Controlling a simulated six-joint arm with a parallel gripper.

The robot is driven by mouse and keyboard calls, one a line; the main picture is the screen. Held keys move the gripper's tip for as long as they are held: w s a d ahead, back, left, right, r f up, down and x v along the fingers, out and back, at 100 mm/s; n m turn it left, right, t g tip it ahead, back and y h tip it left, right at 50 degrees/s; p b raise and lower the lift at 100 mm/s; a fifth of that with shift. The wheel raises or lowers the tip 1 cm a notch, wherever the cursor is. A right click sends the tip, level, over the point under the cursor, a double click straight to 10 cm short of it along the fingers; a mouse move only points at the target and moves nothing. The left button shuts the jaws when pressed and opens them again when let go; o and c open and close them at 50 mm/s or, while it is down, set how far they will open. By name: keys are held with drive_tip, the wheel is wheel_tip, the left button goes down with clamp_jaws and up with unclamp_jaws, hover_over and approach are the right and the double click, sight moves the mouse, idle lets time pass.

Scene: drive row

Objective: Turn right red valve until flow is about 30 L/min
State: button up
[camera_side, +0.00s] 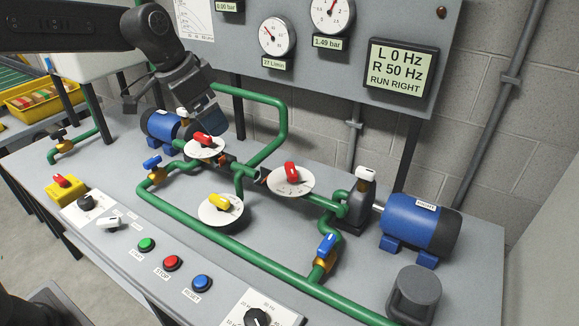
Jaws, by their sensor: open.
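The right red valve (292,173) is a red handle on a white round dial, set on the green piping right of centre. My gripper (207,124) is open, left of the right red valve and apart from it. It hangs just above and behind the left red valve (203,140); whether it touches that handle is hard to tell. The flow gauge (277,36) on the back panel has a readout (276,63) of 27 L/min.
A yellow valve (220,202) stands in front, with blue-handled valves (327,245) on the green pipes. A blue motor (419,224) is at right. Another gauge (332,12) reads 1.49 bar. The display (400,68) shows L 0 Hz, R 50 Hz, RUN RIGHT. Buttons (171,262) line the front.

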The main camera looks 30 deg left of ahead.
drive_tip(key=w+f+m, duration=0.2)
drive_tip(key=w+f, duration=0.2)
drive_tip(key=w, duration=0.4)
drive_tip(key=m+g+h, duration=0.1)
drive_tip(key=m, duration=0.1)
approach(290, 168)
drive_tip(key=x, duration=0.9)
drive_tip(key=shift+w+f, duration=0.2)
drive_tip(key=shift+f, duration=0.15)
